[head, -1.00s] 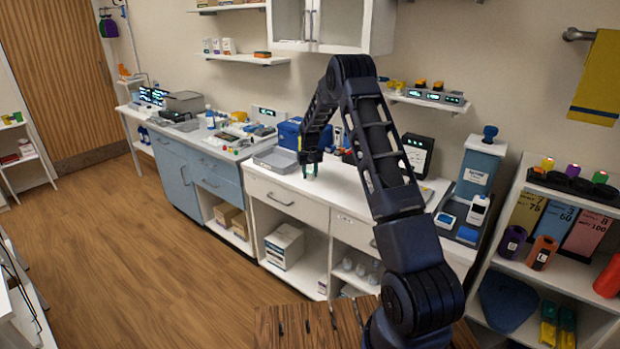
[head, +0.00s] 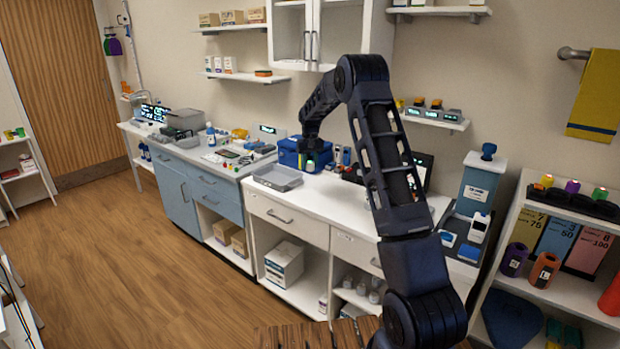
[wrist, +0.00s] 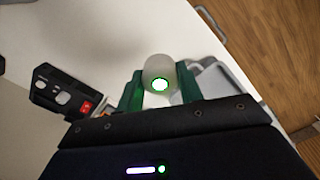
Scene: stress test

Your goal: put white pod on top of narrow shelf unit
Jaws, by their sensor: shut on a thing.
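The white pod (wrist: 158,70), small and round with a bright green-lit spot, is between the green fingers of my gripper (wrist: 160,84) in the wrist view. My gripper is shut on it. In the head view my gripper (head: 310,156) holds the pod (head: 310,167) above the white counter (head: 340,205), in front of a blue box (head: 291,153). A white shelf unit (head: 26,175) stands at the far left with small things on top. A larger one (head: 560,212) stands at the right. I cannot tell which is the narrow shelf unit.
A grey tray (head: 277,178) lies on the counter left of my gripper. A blue-lidded dispenser (head: 481,185) stands to the right. A dark holder (wrist: 60,92) lies left of the fingers in the wrist view. Wall shelves hang above. The wooden floor (head: 130,260) at left is clear.

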